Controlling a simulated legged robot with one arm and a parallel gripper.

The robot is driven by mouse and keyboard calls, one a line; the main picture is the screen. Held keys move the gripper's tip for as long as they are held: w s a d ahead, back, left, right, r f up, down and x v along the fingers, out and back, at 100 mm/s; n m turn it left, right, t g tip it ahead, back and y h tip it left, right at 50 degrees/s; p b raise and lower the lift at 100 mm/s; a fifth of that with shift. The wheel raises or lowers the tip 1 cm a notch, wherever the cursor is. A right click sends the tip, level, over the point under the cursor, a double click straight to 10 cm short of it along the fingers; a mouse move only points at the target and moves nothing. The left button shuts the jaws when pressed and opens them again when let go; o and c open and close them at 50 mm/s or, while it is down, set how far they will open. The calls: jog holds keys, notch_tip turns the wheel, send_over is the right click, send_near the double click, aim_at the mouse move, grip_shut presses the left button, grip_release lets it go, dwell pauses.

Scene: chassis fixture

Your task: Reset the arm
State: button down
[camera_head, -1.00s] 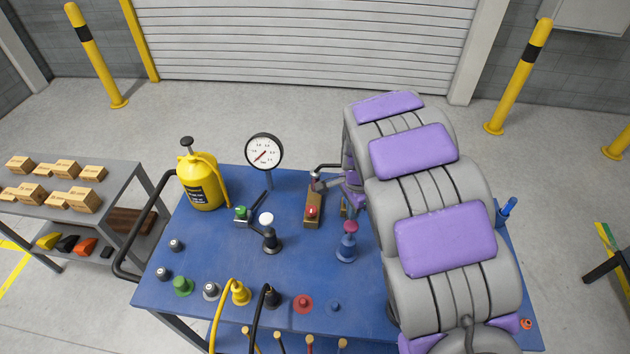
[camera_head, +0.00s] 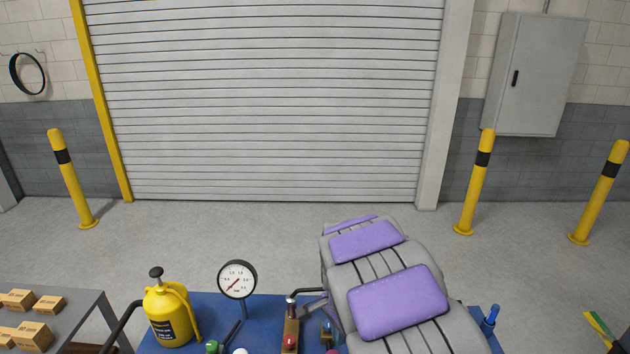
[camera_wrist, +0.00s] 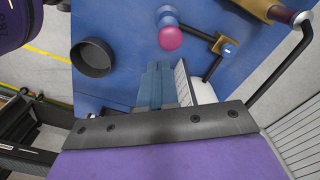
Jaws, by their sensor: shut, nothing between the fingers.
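My arm (camera_head: 398,300), grey with purple pads, reaches over the right side of the blue workbench (camera_head: 268,309) in the head view. In the wrist view my gripper (camera_wrist: 157,70) is shut, its blue-grey fingers together with nothing between them, above the blue bench top. A pink ball knob (camera_wrist: 170,38) lies just beyond the fingertips in that picture. In the head view the arm hides much of the gripper area. A lever with a red knob (camera_head: 290,342) stands to the left of the arm.
A yellow pump bottle (camera_head: 168,316) and a dial gauge (camera_head: 238,280) stand on the bench. A black round cup (camera_wrist: 92,57) is left of the fingers in the wrist view. A shelf with cartons (camera_head: 33,333) is at left. Open floor and a roller shutter (camera_head: 270,100) lie beyond.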

jog(key=s+d+r+n+b, duration=0.2)
jog(key=s+d, duration=0.2)
jog(key=s, duration=0.4)
jog(key=s+d+r+n+b, duration=0.2)
jog(key=s+d+r+n, duration=0.1)
jog(key=s, duration=0.4)
jog(key=s+d+f+n+g+b, duration=0.1)
jog(key=s+n+b, duration=0.3)
jog(key=s, duration=1.4)
jog(key=shift+s+d+f+n+g, duration=0.35)
jog(key=shift+d+f+n, duration=0.25)
jog(key=shift+n, duration=0.6)
jog(key=c, duration=1.8)
grip_release()
